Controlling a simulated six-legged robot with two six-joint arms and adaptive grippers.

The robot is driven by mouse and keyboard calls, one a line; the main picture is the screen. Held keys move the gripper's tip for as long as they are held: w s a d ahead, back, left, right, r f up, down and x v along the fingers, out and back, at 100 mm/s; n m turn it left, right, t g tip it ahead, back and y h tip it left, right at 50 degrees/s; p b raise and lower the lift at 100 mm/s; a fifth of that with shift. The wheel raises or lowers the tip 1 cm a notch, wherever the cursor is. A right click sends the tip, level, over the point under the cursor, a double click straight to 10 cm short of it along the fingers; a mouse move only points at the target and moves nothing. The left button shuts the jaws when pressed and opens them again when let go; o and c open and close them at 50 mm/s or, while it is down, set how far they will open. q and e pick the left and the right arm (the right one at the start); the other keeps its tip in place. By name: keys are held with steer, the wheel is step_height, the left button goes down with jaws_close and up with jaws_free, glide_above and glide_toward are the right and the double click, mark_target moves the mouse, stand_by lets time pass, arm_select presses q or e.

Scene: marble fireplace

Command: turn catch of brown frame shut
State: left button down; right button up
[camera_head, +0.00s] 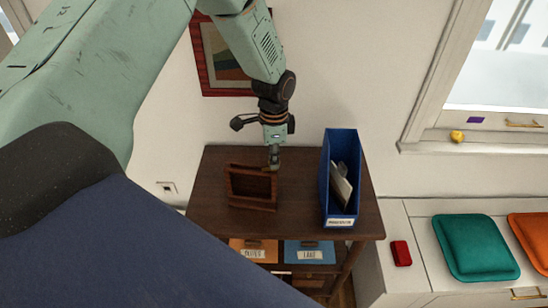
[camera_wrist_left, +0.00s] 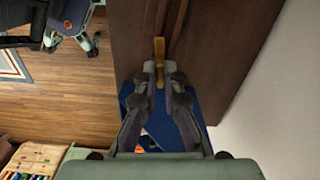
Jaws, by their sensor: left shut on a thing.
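The brown frame (camera_head: 250,187) stands on the dark wooden table (camera_head: 300,172), and its near side shows an open recess. My left gripper (camera_head: 273,160) comes down from above to the frame's back right upper corner. In the left wrist view the brown frame (camera_wrist_left: 163,14) is at the top, with a small brass-coloured catch (camera_wrist_left: 159,48) in front of it. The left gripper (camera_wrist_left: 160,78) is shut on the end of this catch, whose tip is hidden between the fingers. The catch cannot be made out in the head view. My right gripper is not in view.
A blue file box (camera_head: 326,180) with papers stands to the right on the table. Labelled orange (camera_head: 250,248) and blue (camera_head: 310,252) items are on the shelf below. A red-framed picture (camera_head: 205,60) hangs behind. A white bench (camera_head: 410,240) with cushions is at right.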

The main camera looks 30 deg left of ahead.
arm_select(q)
steer(key=shift+m, duration=1.3)
steer(key=c, duration=1.5)
jaws_free()
steer(key=shift+o, duration=0.2)
steer(key=shift+r, duration=0.15)
step_height(320, 180, up, 12)
